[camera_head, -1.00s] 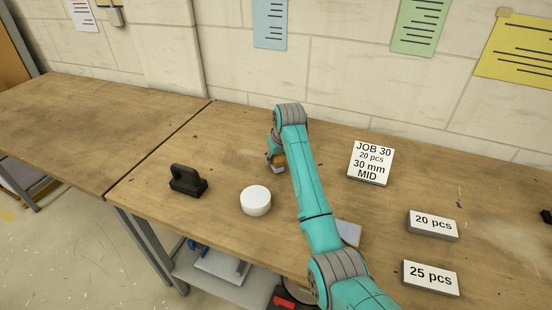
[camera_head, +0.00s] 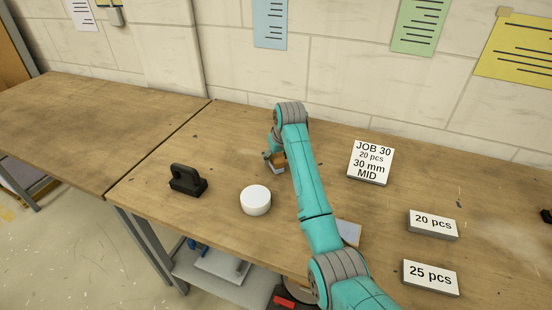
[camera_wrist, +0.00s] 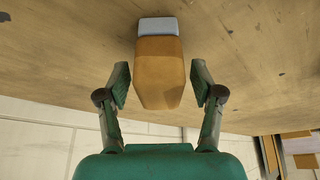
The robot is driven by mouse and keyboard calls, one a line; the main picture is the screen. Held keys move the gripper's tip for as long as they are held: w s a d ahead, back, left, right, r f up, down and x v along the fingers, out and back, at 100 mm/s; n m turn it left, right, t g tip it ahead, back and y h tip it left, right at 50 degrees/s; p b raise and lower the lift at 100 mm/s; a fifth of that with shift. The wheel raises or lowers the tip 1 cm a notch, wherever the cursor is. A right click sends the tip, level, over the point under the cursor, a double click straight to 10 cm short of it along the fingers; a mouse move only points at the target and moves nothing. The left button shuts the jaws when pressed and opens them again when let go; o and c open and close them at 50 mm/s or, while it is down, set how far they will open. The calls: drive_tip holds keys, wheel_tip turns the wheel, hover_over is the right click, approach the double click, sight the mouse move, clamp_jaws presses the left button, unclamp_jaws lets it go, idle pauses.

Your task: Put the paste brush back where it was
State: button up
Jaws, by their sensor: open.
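The paste brush shows in the wrist view as a brown wooden block (camera_wrist: 160,70) with a pale grey end (camera_wrist: 158,27) at the top. My gripper (camera_wrist: 161,83) is open, with one finger on each side of the brown block and a visible gap on both sides. In the head view the brush (camera_head: 279,159) is a small brown patch by my gripper (camera_head: 273,158), low over the back middle of the table and partly hidden by my arm. I cannot tell exactly how the brush rests on the tabletop.
A white round pot (camera_head: 256,200) and a black handled block (camera_head: 187,181) stand left of my arm. The JOB 30 sign (camera_head: 370,163), the 20 pcs block (camera_head: 433,224) and the 25 pcs block (camera_head: 431,278) stand right. A pale flat piece (camera_head: 348,233) lies partly behind my arm.

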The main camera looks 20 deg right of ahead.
drive_tip(key=v, duration=1.1)
drive_tip(key=shift+r, duration=0.1)
